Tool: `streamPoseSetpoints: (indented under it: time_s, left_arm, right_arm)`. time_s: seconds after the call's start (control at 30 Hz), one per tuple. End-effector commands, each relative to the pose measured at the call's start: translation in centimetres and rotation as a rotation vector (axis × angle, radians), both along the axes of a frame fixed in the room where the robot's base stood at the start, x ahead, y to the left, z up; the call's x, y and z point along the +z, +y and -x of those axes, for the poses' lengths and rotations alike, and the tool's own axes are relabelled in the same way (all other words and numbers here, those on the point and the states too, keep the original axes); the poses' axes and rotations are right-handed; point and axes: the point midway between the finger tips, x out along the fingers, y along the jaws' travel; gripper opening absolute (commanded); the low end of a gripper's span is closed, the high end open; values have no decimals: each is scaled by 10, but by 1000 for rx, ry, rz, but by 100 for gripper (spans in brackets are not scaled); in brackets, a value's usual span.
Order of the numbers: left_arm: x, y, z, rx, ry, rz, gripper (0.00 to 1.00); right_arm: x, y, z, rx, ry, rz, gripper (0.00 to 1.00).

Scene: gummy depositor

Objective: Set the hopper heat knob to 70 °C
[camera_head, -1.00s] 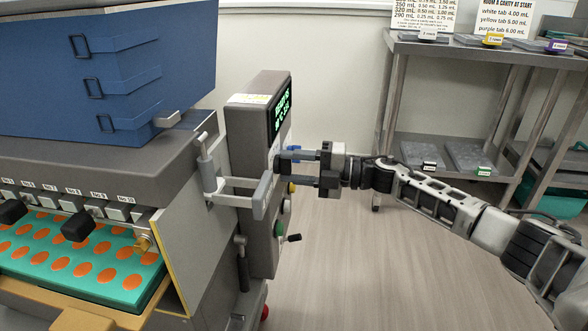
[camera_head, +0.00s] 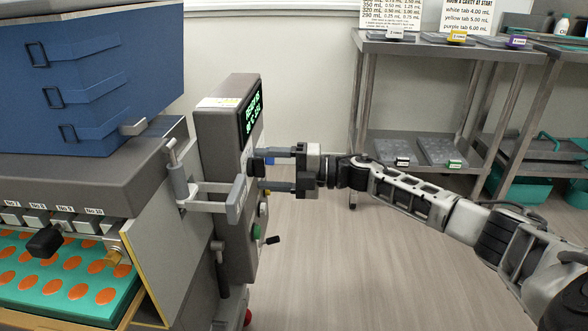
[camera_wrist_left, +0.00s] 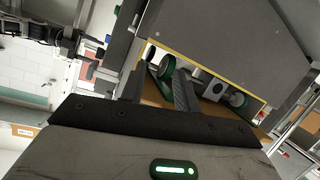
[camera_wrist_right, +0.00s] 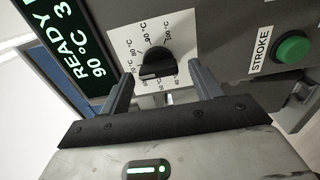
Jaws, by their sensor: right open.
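The hopper heat knob (camera_wrist_right: 157,64) is black and sits on a white dial plate (camera_wrist_right: 125,42) with °C marks in the right wrist view. The 90 °C label lies just above it, with other labels around. The display (camera_wrist_right: 76,40) beside it reads READY and 90 °C. My right gripper (camera_wrist_right: 162,76) is open, with one finger on each side of the knob; I cannot tell whether they touch it.
A green STROKE button (camera_wrist_right: 292,47) is on the same panel. A grey bar handle (camera_head: 236,198) juts out near my right gripper.

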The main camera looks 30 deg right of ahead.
Motion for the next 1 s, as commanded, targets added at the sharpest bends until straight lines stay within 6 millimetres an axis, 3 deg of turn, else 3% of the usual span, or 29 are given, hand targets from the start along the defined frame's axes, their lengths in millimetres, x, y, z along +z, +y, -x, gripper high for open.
streamPoseSetpoints:
  time_s: [0.23, 0.6, 0.8, 1.0]
  left_arm:
    - [3, 1, 0, 0, 5, -18, 31]
    - [-9, 3, 1, 2, 59, -43, 31]
    - [-14, 4, 1, 5, 78, -52, 31]
    - [-14, 5, -2, 9, 75, -51, 31]
  right_arm:
    - [0, -38, 28, -3, 5, 5, 64]
    - [0, -104, 78, -1, 3, 4, 64]
    - [0, -121, 91, 0, 1, 2, 64]
    - [0, -124, 94, 1, -1, 1, 64]
